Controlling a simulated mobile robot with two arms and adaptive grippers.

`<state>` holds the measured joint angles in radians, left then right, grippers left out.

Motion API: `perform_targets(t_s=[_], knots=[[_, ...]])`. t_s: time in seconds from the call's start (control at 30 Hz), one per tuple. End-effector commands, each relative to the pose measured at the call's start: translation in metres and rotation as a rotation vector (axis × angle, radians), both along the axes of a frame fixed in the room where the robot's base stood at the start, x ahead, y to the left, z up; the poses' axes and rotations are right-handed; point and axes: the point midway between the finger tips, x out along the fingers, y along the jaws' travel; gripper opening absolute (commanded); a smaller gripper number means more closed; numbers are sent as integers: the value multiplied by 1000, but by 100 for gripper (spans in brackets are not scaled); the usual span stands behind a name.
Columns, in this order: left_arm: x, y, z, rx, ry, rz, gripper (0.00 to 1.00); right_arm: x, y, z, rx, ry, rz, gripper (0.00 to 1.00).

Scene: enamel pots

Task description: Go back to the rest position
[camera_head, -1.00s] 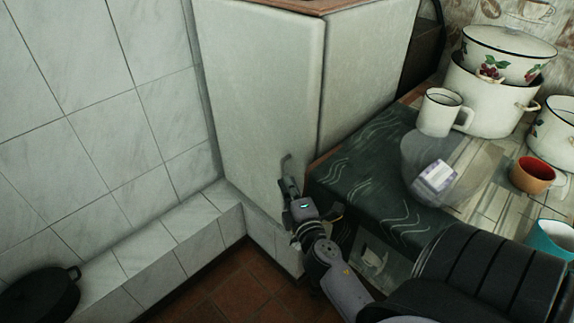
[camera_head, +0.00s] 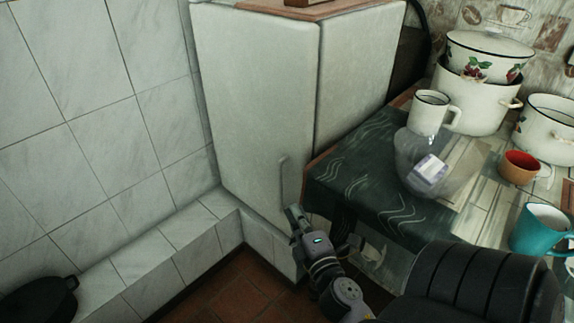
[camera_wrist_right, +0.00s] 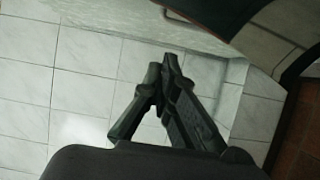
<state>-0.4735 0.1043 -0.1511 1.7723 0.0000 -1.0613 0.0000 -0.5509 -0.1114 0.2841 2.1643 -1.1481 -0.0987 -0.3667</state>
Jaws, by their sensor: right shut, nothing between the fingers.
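My right gripper (camera_head: 296,213) is low in front of the pale cabinet (camera_head: 258,95), close to the cabinet's grey upright handle (camera_head: 284,180). I cannot tell from the head view whether it touches the handle. In the right wrist view the gripper's dark fingers (camera_wrist_right: 165,75) are together with nothing between them, in front of white tiles. The cabinet door looks closed. My left gripper is not in any view.
A table with a dark green cloth (camera_head: 350,185) stands right of the cabinet. A black pan (camera_head: 40,300) is at lower left.

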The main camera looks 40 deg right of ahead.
Motion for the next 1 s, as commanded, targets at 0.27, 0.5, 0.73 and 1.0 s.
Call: perform_targets(t_s=[0.27, 0.5, 0.73, 1.0], knots=[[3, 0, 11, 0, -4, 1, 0, -11, 2, 0, -2, 1, 0, 0], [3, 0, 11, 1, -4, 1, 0, -9, 2, -13, 82, 5, -20, 0], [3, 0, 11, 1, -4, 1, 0, -12, 29, -133, 663, 164, -185, 0], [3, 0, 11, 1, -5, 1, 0, -72, 111, -263, 1154, 549, -430, 0]])
